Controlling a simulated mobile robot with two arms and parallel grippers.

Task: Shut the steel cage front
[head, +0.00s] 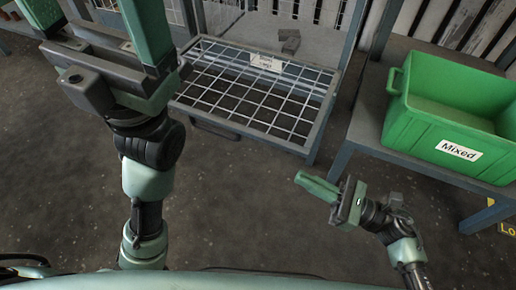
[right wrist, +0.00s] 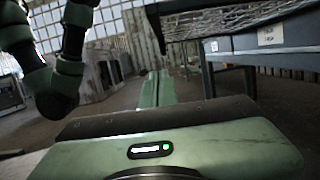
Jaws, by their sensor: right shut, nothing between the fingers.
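The steel cage (head: 349,35) stands at the back centre of the head view, with blue-grey posts. A white wire-grid panel in a blue-grey frame (head: 323,115) reaches out from it toward me, seemingly the cage front folded down and open. Its exact tilt is hard to tell. A mesh panel (right wrist: 235,22) also shows from below in the right wrist view. My right gripper (head: 318,187) is shut and empty, low in front of the panel's right corner and apart from it. My left gripper (head: 97,22) is open and empty at upper left, close to the camera; its fingertips are cut off.
A green "Mixed" crate (head: 420,122) stands on a grey bench (head: 362,112) right of the cage. Small grey blocks (head: 290,42) lie inside the cage behind a white label (head: 266,62). The concrete floor (head: 240,215) in front is clear.

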